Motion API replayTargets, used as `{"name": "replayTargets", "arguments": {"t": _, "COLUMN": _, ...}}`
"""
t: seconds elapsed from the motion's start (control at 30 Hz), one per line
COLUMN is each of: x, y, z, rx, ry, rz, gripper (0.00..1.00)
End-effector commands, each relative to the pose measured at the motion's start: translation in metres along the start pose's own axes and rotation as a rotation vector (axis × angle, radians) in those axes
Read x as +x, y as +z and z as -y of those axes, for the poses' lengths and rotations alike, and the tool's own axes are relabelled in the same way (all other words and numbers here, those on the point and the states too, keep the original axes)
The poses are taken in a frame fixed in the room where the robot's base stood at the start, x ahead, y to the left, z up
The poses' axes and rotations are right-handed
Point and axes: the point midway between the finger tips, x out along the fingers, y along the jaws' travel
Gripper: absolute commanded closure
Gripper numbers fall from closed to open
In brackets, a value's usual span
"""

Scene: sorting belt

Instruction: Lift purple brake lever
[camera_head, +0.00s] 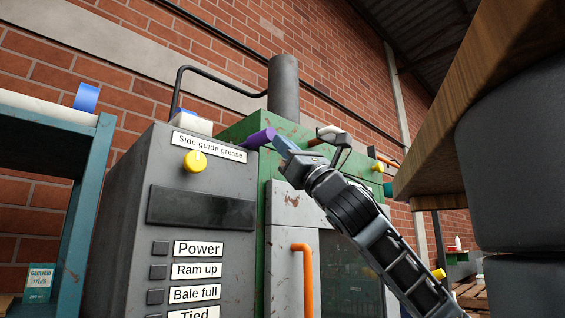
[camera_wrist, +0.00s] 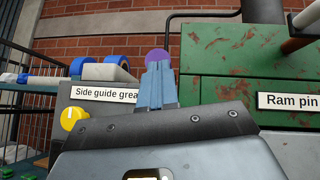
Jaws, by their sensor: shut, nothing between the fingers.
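The purple brake lever (camera_head: 260,138) sticks out beside the top right corner of the grey control panel, just right of the "Side guide grease" label. Its rounded purple end (camera_wrist: 157,56) shows in the wrist view just beyond my fingertips. My gripper (camera_head: 282,146) has its blue-grey fingers together and empty, pointing up and left at the lever. In the wrist view the closed fingers (camera_wrist: 156,84) cover the lower part of the lever. The tips look very close to the lever; I cannot tell whether they touch it.
The grey panel (camera_head: 120,220) has a yellow knob (camera_head: 195,161) and several labelled buttons. A green machine body (camera_head: 240,128) stands behind, with an orange handle (camera_head: 303,250) on its front. A wooden-topped table (camera_head: 480,80) overhangs at right. A teal rack (camera_head: 85,200) stands at left.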

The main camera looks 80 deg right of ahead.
Motion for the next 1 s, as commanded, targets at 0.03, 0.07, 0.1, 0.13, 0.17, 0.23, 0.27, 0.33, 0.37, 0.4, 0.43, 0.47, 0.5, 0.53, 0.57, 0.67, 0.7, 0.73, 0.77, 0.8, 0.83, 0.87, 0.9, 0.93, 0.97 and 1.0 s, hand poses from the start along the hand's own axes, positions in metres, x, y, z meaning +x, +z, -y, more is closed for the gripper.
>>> {"name": "replayTargets", "arguments": {"t": 0.03, "x": 0.007, "y": 0.009, "z": 0.002, "rx": -0.006, "ry": 0.002, "rz": 0.001, "gripper": 1.00}}
{"name": "replayTargets", "arguments": {"t": 0.07, "x": 0.011, "y": 0.013, "z": 0.003, "rx": -0.006, "ry": 0.001, "rz": 0.001, "gripper": 1.00}}
{"name": "replayTargets", "arguments": {"t": 0.1, "x": 0.015, "y": 0.018, "z": 0.004, "rx": -0.005, "ry": 0.001, "rz": 0.001, "gripper": 1.00}}
{"name": "replayTargets", "arguments": {"t": 0.13, "x": 0.018, "y": 0.021, "z": 0.005, "rx": -0.005, "ry": 0.001, "rz": 0.001, "gripper": 1.00}}
{"name": "replayTargets", "arguments": {"t": 0.17, "x": 0.021, "y": 0.024, "z": 0.006, "rx": -0.005, "ry": 0.001, "rz": 0.001, "gripper": 1.00}}
{"name": "replayTargets", "arguments": {"t": 0.23, "x": 0.029, "y": 0.031, "z": 0.008, "rx": -0.005, "ry": 0.000, "rz": 0.001, "gripper": 1.00}}
{"name": "replayTargets", "arguments": {"t": 0.27, "x": 0.032, "y": 0.034, "z": 0.009, "rx": -0.004, "ry": 0.000, "rz": 0.001, "gripper": 1.00}}
{"name": "replayTargets", "arguments": {"t": 0.33, "x": 0.038, "y": 0.039, "z": 0.010, "rx": -0.004, "ry": 0.001, "rz": 0.002, "gripper": 1.00}}
{"name": "replayTargets", "arguments": {"t": 0.37, "x": 0.041, "y": 0.041, "z": 0.011, "rx": -0.003, "ry": 0.000, "rz": 0.002, "gripper": 1.00}}
{"name": "replayTargets", "arguments": {"t": 0.4, "x": 0.044, "y": 0.043, "z": 0.012, "rx": -0.003, "ry": 0.000, "rz": 0.001, "gripper": 1.00}}
{"name": "replayTargets", "arguments": {"t": 0.43, "x": 0.046, "y": 0.044, "z": 0.013, "rx": -0.003, "ry": 0.000, "rz": 0.001, "gripper": 1.00}}
{"name": "replayTargets", "arguments": {"t": 0.47, "x": 0.049, "y": 0.046, "z": 0.013, "rx": -0.003, "ry": 0.000, "rz": 0.002, "gripper": 1.00}}
{"name": "replayTargets", "arguments": {"t": 0.5, "x": 0.051, "y": 0.047, "z": 0.013, "rx": -0.002, "ry": 0.000, "rz": 0.002, "gripper": 1.00}}
{"name": "replayTargets", "arguments": {"t": 0.53, "x": 0.053, "y": 0.048, "z": 0.014, "rx": -0.002, "ry": 0.000, "rz": 0.002, "gripper": 1.00}}
{"name": "replayTargets", "arguments": {"t": 0.57, "x": 0.054, "y": 0.049, "z": 0.014, "rx": -0.002, "ry": 0.000, "rz": 0.002, "gripper": 1.00}}
{"name": "replayTargets", "arguments": {"t": 0.67, "x": 0.058, "y": 0.051, "z": 0.015, "rx": -0.002, "ry": 0.000, "rz": 0.001, "gripper": 1.00}}
{"name": "replayTargets", "arguments": {"t": 0.7, "x": 0.059, "y": 0.052, "z": 0.015, "rx": -0.002, "ry": 0.000, "rz": 0.001, "gripper": 1.00}}
{"name": "replayTargets", "arguments": {"t": 0.73, "x": 0.060, "y": 0.052, "z": 0.016, "rx": -0.001, "ry": 0.000, "rz": 0.002, "gripper": 1.00}}
{"name": "replayTargets", "arguments": {"t": 0.77, "x": 0.061, "y": 0.053, "z": 0.016, "rx": -0.001, "ry": -0.001, "rz": 0.002, "gripper": 1.00}}
{"name": "replayTargets", "arguments": {"t": 0.8, "x": 0.062, "y": 0.053, "z": 0.016, "rx": -0.001, "ry": -0.001, "rz": 0.002, "gripper": 1.00}}
{"name": "replayTargets", "arguments": {"t": 0.83, "x": 0.062, "y": 0.054, "z": 0.016, "rx": -0.001, "ry": -0.001, "rz": 0.002, "gripper": 1.00}}
{"name": "replayTargets", "arguments": {"t": 0.87, "x": 0.063, "y": 0.054, "z": 0.017, "rx": -0.001, "ry": -0.001, "rz": 0.003, "gripper": 1.00}}
{"name": "replayTargets", "arguments": {"t": 0.9, "x": 0.063, "y": 0.054, "z": 0.017, "rx": -0.001, "ry": -0.001, "rz": 0.003, "gripper": 1.00}}
{"name": "replayTargets", "arguments": {"t": 0.93, "x": 0.064, "y": 0.055, "z": 0.017, "rx": -0.001, "ry": -0.001, "rz": 0.004, "gripper": 1.00}}
{"name": "replayTargets", "arguments": {"t": 0.97, "x": 0.064, "y": 0.055, "z": 0.017, "rx": -0.001, "ry": -0.001, "rz": 0.004, "gripper": 1.00}}
{"name": "replayTargets", "arguments": {"t": 1.0, "x": 0.064, "y": 0.055, "z": 0.017, "rx": -0.001, "ry": -0.001, "rz": 0.004, "gripper": 1.00}}
